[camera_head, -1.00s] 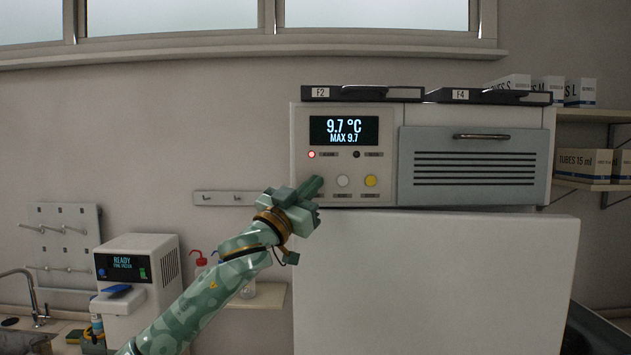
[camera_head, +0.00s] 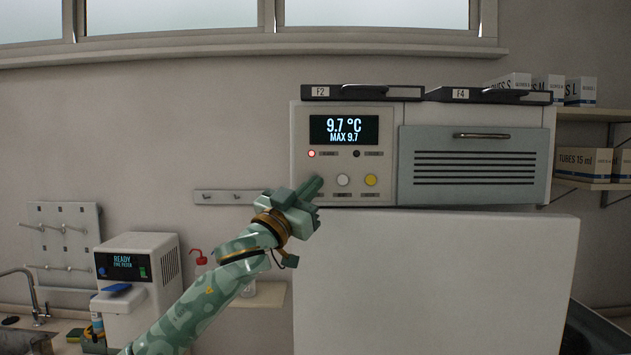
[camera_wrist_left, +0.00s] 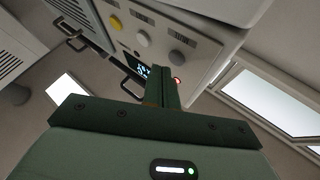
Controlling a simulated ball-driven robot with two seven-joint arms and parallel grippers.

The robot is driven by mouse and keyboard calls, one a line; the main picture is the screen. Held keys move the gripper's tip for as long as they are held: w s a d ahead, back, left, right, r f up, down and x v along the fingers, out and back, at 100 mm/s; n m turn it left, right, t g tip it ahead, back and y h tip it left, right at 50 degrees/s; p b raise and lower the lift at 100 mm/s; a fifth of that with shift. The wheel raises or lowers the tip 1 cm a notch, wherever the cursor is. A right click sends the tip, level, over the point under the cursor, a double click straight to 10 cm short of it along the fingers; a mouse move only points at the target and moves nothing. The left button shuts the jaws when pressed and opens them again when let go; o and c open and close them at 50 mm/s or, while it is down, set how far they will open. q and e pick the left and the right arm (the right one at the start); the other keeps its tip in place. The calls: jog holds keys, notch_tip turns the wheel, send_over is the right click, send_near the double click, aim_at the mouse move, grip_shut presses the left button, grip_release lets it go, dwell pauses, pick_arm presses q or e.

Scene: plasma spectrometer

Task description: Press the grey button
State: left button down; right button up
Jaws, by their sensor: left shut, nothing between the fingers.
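The control panel (camera_head: 385,193) has a display reading 9.7 °C, a lit red lamp (camera_head: 311,154), a pale white button (camera_head: 343,180) and a yellow button (camera_head: 370,181). The grey button (camera_wrist_left: 176,57) shows in the left wrist view, beside the white one. In the head view it is hidden behind my left gripper (camera_head: 316,186). My left gripper is shut and empty, with its tips at the lower left of the panel. In the left wrist view its fingers (camera_wrist_left: 163,76) point at the panel near the grey button; I cannot tell whether they touch it. My right gripper is not in view.
Two black-handled lids (camera_head: 362,93) top the cabinet, and a vented drawer (camera_head: 472,165) is right of the panel. A large white front (camera_head: 430,280) lies below. A small white machine (camera_head: 138,285) stands at left. Boxes (camera_head: 585,163) sit on shelves at right.

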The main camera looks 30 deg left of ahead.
pick_arm(q)
jog(key=s+d, duration=0.1)
jog(key=s, duration=0.1)
jog(key=s+d, duration=0.1)
jog(key=s, duration=0.1)
jog(key=shift+s+d+p, duration=0.1)
jog(key=shift+d+p, duration=0.2)
jog(key=shift+d, duration=0.05)
jog(key=shift+f, duration=0.1)
dwell(0.7)
